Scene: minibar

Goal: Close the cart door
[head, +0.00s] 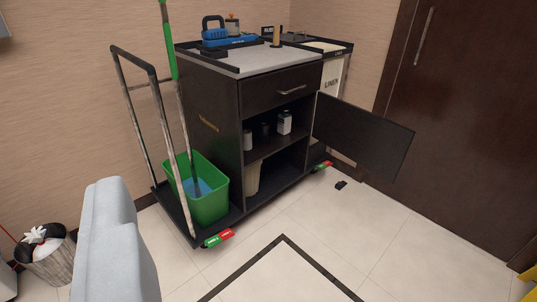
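A dark housekeeping cart (212,120) stands against the back wall. Its door (368,138) is wide open, hinged at the right side of the cart's front and swung out to the right. The open compartment shows a shelf (285,142) with a white bottle (285,122) and small containers on it, and a beige bin-like item (253,177) below. The drawer (281,88) above the compartment is shut. My gripper is not in view.
A green bucket (208,205) and a mop stand at the cart's left end. A pale blue-grey blocky shape (112,245) fills the lower left. A waste bin (52,262) is farther left. A small dark object (341,185) lies below the door. The tiled floor ahead is clear.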

